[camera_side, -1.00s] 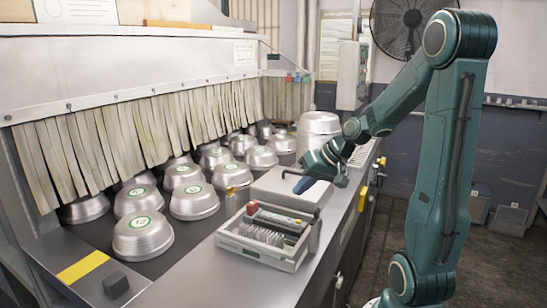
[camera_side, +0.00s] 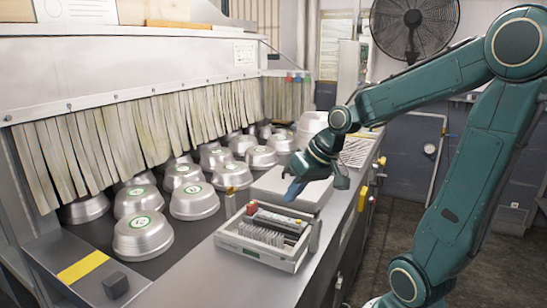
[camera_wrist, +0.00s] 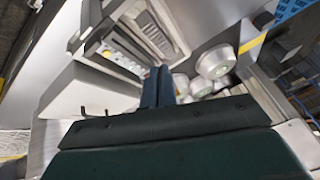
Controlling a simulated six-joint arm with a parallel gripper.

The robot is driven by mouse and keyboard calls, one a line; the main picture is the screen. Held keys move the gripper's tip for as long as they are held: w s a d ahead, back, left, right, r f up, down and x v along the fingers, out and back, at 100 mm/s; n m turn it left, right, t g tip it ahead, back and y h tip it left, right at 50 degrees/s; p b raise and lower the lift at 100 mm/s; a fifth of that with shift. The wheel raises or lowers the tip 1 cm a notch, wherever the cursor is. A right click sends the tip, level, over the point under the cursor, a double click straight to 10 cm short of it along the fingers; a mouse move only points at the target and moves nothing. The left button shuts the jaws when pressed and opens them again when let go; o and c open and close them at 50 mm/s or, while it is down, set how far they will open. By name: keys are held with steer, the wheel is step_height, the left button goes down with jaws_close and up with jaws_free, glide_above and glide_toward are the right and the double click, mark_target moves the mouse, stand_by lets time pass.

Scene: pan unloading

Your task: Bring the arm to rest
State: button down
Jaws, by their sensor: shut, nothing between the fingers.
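My gripper (camera_side: 294,190) is at the end of the teal arm, over the front part of the steel counter. Its blue fingers point down, above the pale flat-topped box (camera_side: 270,186) and just behind the grey tray (camera_side: 285,262). In the wrist view its blue fingers (camera_wrist: 158,86) are together with nothing between them. The gripper appears apart from everything below it.
Several metal pans (camera_side: 143,236) stand upside down on the dark belt, left of the tray, some partly behind the strip curtain (camera_side: 120,140). The tray holds cards and small tools.

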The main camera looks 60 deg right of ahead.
steer(key=s+a+r+n, duration=0.4)
steer(key=s+a, duration=0.6)
steer(key=shift+h, duration=0.3)
stand_by(1.0)
